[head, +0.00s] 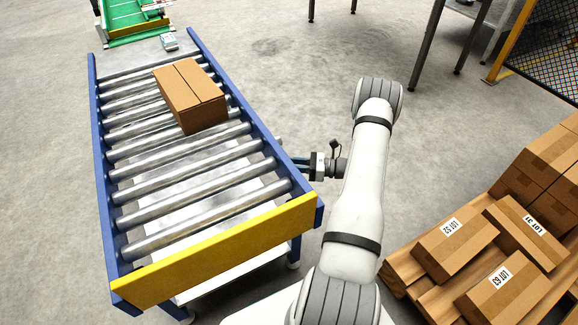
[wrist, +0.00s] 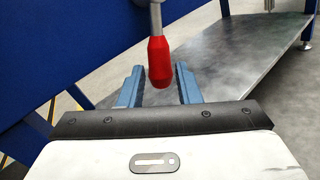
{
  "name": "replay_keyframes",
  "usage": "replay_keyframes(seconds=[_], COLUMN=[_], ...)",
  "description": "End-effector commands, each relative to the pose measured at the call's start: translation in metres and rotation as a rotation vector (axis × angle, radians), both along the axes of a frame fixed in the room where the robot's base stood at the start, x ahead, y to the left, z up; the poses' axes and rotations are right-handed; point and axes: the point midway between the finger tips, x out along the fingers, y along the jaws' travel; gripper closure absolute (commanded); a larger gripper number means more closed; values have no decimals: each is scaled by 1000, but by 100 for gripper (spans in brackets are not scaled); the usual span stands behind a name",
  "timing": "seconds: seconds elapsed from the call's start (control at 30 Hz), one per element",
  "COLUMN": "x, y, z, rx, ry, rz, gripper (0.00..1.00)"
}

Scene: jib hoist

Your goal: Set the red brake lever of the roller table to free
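The brake lever's red grip (wrist: 159,62) hangs from a grey rod (wrist: 155,14) at the top centre of the wrist view. My gripper (wrist: 158,86) is open, with one blue finger on each side of the red grip and a visible gap on both sides. In the head view my gripper (head: 298,164) is beside the right blue rail of the roller table (head: 259,125). The red grip cannot be made out there. Any marking for the lever's positions is not visible.
A brown carton (head: 190,95) lies on the rollers, and a yellow bar (head: 215,249) closes the near end. A pallet (head: 408,268) with several cartons stands at the right. A green conveyor (head: 130,20) is beyond the far end.

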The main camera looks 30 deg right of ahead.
Motion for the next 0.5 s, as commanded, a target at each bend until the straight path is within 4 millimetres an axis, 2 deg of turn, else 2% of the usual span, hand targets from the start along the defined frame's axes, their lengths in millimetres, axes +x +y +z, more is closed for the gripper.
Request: replay_keyframes(seconds=[0.13,0.43,0.5], x=[7,8,8], y=[10,12,12], z=[-1,0,0], rx=[-2,-1,-1], ry=[0,0,0], rz=[-1,-3,-3], gripper=[70,70,74])
